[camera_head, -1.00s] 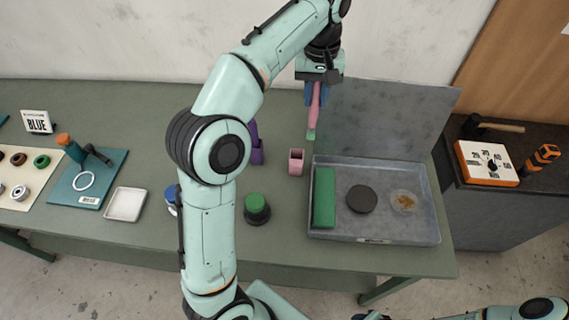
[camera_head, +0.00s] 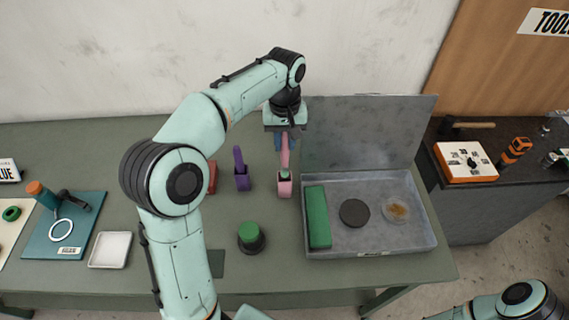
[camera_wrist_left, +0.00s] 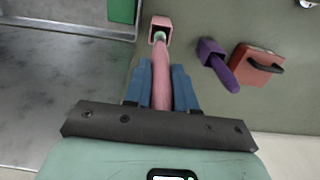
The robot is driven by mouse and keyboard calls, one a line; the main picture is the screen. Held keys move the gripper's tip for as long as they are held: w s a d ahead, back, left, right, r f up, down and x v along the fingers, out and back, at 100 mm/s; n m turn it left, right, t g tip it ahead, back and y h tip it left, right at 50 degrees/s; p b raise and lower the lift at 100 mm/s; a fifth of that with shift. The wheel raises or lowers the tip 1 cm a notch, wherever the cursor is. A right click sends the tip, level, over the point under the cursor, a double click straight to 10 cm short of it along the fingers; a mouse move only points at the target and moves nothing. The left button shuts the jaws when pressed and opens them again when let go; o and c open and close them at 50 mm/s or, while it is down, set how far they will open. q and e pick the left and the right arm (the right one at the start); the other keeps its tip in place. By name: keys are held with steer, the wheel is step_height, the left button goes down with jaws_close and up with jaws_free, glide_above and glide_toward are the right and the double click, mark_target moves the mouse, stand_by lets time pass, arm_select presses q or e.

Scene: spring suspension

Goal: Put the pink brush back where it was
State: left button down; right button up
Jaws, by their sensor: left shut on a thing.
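The pink brush (camera_head: 285,155) is upright in my left gripper (camera_head: 284,143), which is shut on its handle. The brush's pale green lower end is at the mouth of the small pink holder (camera_head: 284,190) on the table. In the left wrist view the pink brush (camera_wrist_left: 161,75) runs between the blue fingers of the left gripper (camera_wrist_left: 160,85), and its tip is at the opening of the pink holder (camera_wrist_left: 160,24). How deep the tip sits in the holder is hard to tell. My right gripper is not in view.
A purple brush stands in a purple holder (camera_head: 242,182) to the left, with a red block (camera_head: 212,177) beside it. Right of the pink holder is a grey metal tray (camera_head: 425,235) with a raised lid (camera_head: 365,130). A green-topped black pot (camera_head: 251,238) stands in front.

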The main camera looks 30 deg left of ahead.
mark_target(285, 164)
arm_select(q)
step_height(285, 164, down, 4)
steer(key=shift+b, duration=0.3)
steer(key=shift+s+f, duration=0.1)
steer(key=shift+f, duration=0.5)
steer(key=shift+f+b, duration=0.3)
steer(key=shift+f, duration=1.65)
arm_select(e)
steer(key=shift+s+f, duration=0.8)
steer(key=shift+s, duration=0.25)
arm_select(q)
steer(key=shift+f, duration=0.15)
steer(key=c, duration=0.9)
jaws_free()
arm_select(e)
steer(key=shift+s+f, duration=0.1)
